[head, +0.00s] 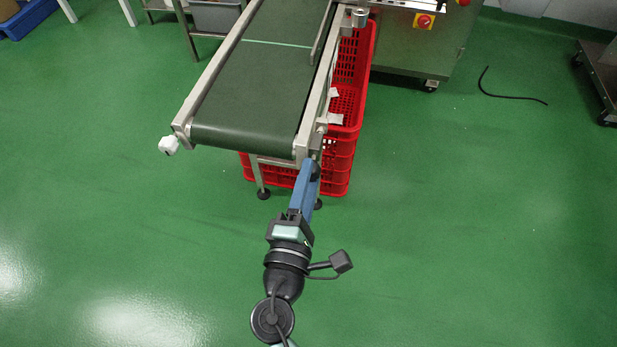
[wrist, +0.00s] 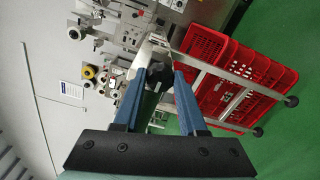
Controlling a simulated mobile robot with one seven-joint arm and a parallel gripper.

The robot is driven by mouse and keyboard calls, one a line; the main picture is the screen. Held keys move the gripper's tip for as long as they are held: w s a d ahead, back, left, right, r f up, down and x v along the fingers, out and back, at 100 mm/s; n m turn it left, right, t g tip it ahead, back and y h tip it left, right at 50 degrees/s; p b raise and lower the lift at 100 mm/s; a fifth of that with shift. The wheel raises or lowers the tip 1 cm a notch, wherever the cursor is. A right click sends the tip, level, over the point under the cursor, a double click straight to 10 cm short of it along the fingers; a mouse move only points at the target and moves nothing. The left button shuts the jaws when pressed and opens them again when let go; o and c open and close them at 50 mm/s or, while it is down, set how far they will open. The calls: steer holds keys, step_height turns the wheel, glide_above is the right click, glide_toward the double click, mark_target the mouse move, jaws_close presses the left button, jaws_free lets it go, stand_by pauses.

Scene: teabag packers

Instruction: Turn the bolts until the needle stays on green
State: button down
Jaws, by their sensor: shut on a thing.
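My gripper (head: 309,172) reaches the near right corner of the green conveyor belt (head: 250,95). Its blue fingers (wrist: 160,85) are shut on a dark knob-like bolt head (wrist: 158,74) at that corner. In the head view the bolt is mostly hidden by the fingers. I cannot make out a needle or a green zone in either view.
A red crate (head: 342,155) stands under the conveyor's right side, close to my gripper. A steel machine cabinet (head: 415,50) with a red knob (head: 424,21) stands at the back right. A black hose (head: 512,97) lies on the floor. The green floor nearby is open.

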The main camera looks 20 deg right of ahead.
steer(key=shift+c, duration=2.3)
jaws_free()
steer(key=p+v, duration=0.1)
steer(key=v, duration=1.2)
